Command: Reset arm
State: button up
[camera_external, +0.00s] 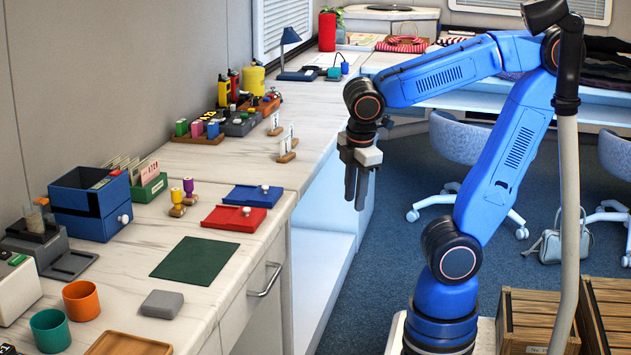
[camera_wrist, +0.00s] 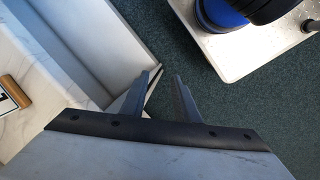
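My blue arm (camera_external: 440,75) is raised and bent, with its gripper (camera_external: 358,203) hanging down beyond the counter's front edge, over the floor. In the wrist view my gripper (camera_wrist: 165,80) shows two dark fingers with a gap between them. The gripper is open, with nothing between the fingers. Below it are dark carpet and the counter's side.
The white counter (camera_external: 240,165) holds a dark green mat (camera_external: 196,260), a red tray (camera_external: 234,219), a blue tray (camera_external: 253,195), a blue drawer box (camera_external: 90,205), and an orange cup (camera_external: 81,300) beside a green cup (camera_external: 50,330). Wooden crates (camera_external: 537,318) stand right of my base.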

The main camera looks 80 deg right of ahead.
jog(key=s+d+m+t, duration=0.1)
jog(key=m, duration=0.1)
jog(key=s+d+r+m+t+y, duration=0.1)
jog(key=m, duration=0.2)
jog(key=s+d+m+t, duration=0.1)
jog(key=m, duration=0.2)
jog(key=shift+d+r+t+y, duration=0.15)
jog(key=shift+r+t+y, duration=0.2)
jog(key=shift+t+y, duration=0.05)
